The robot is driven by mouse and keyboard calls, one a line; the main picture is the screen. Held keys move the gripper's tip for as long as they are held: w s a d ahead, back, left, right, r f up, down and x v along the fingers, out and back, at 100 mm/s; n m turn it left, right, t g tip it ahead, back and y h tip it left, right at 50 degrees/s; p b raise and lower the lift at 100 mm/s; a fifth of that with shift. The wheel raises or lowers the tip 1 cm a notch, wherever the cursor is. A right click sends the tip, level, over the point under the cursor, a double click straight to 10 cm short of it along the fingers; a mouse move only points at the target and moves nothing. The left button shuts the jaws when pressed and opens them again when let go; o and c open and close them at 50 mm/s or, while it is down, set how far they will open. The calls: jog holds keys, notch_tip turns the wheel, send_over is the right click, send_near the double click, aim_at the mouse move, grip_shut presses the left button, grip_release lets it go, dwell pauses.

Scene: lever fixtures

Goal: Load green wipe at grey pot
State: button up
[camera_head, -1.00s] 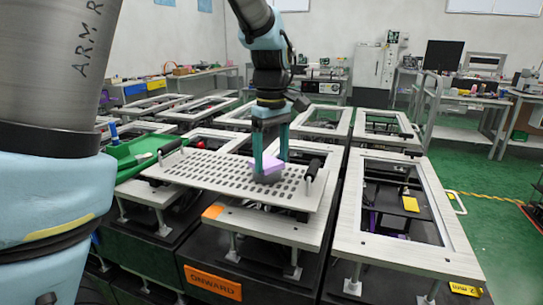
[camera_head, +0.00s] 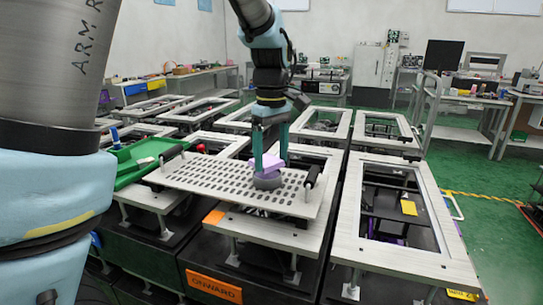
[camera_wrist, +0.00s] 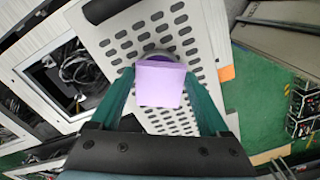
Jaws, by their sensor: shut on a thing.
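My gripper (camera_head: 271,160) is shut on a pale purple block (camera_head: 264,166), with one teal finger on each side of it. The block also shows between the fingers in the wrist view (camera_wrist: 161,83). A round grey pot (camera_head: 268,182) stands on the perforated plate directly below the block. In the wrist view the block covers most of the pot, and only its far rim (camera_wrist: 157,54) shows. I cannot tell whether block and pot touch. I make out no green wipe; the held piece looks purple.
The light grey perforated plate (camera_head: 215,181) has black handles at its left (camera_head: 171,153) and right (camera_head: 313,172) ends and rests on a metal frame. A green tray (camera_head: 130,160) lies to its left. More open frames (camera_head: 432,262) stand right and behind.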

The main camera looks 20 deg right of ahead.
aim_at(272, 163)
jog(key=shift+r+p, duration=2)
jog(key=shift+r, duration=0.45)
